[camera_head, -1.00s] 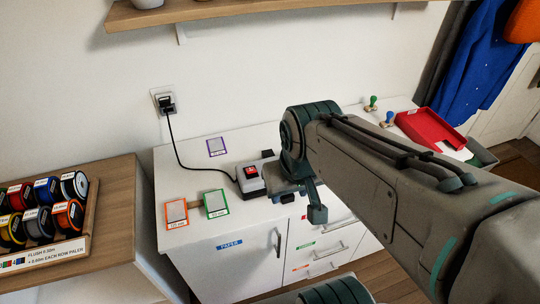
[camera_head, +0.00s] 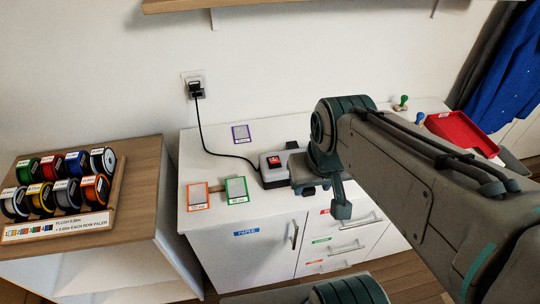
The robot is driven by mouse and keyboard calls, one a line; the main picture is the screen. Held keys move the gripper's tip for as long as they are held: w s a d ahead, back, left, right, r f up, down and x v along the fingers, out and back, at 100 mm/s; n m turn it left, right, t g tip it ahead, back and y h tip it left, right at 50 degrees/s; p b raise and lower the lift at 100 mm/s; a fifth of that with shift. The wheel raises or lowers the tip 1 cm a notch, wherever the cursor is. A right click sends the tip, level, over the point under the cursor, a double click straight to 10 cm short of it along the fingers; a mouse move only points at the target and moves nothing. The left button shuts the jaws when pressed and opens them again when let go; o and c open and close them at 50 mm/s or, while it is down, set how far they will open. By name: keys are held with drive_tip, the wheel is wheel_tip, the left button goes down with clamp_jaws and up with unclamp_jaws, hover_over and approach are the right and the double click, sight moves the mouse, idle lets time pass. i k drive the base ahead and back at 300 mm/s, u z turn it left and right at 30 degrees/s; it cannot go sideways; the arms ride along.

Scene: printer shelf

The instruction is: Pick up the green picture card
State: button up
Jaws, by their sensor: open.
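The green picture card (camera_head: 237,190) has a green border and a grey picture area. It lies on the white cabinet top near its front edge, just right of the orange-bordered card (camera_head: 197,196). My gripper (camera_head: 341,205) is at the end of my arm, to the right of the green card and apart from it, near the front edge of the cabinet. It is open, and I see nothing held in it. My arm hides part of the cabinet top on the right.
A purple-bordered card (camera_head: 241,133) lies farther back. A box with a red switch (camera_head: 273,170) stands between the green card and my arm, its black cable running to a wall socket (camera_head: 194,86). A spool rack (camera_head: 60,190) is left; a red tray (camera_head: 462,132) is right.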

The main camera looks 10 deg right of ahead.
sight(236, 188)
drive_tip(key=u, duration=0.8)
drive_tip(key=k, duration=0.35)
drive_tip(key=z, duration=0.15)
